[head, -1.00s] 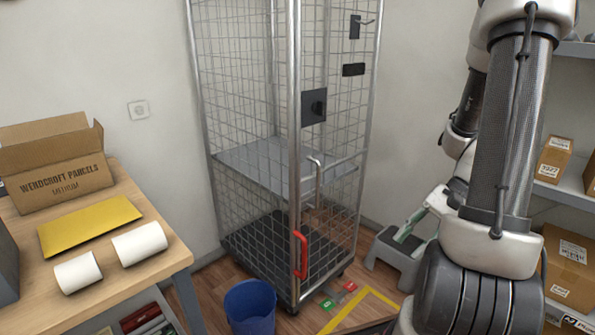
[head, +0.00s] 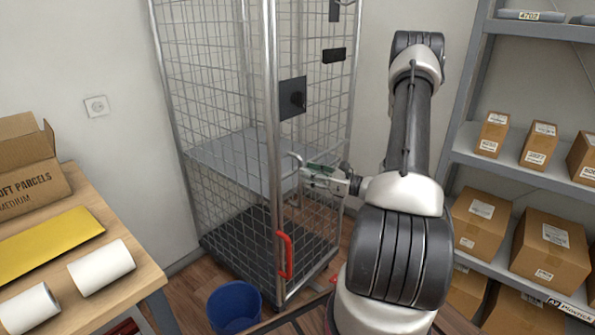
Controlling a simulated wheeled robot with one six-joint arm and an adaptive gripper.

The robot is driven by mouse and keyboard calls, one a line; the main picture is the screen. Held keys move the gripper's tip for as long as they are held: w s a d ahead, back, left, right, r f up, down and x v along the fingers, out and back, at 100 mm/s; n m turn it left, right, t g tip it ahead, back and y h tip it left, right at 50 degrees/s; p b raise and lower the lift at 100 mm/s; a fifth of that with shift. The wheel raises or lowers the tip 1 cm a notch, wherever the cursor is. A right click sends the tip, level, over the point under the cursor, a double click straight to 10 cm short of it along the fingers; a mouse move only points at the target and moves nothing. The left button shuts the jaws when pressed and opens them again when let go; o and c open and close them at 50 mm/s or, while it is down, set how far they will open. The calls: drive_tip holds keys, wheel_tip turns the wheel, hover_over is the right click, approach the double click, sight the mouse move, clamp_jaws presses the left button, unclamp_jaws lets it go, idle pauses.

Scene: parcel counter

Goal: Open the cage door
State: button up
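The wire-mesh roll cage (head: 215,130) stands upright against the back wall. Its right-hand mesh face (head: 322,115) carries a dark latch plate (head: 292,98) and a curved silver handle (head: 296,160) near the front post. This face looks flush with the frame, with no gap that I can see. A red handle (head: 286,255) sits low by the same post. My gripper (head: 312,173) is at the cage's right-hand face, just right of the silver handle. Its fingers are small and partly lost against the mesh, so I cannot tell whether they touch or grip the handle.
A blue bin (head: 235,305) stands on the floor before the cage. A wooden table (head: 125,245) at left holds a carton (head: 30,180), a yellow envelope (head: 50,243) and white rolls (head: 100,268). A grey shelf (head: 520,175) with parcels stands at right, close to my arm.

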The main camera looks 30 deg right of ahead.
drive_tip(key=x, duration=0.4)
clamp_jaws()
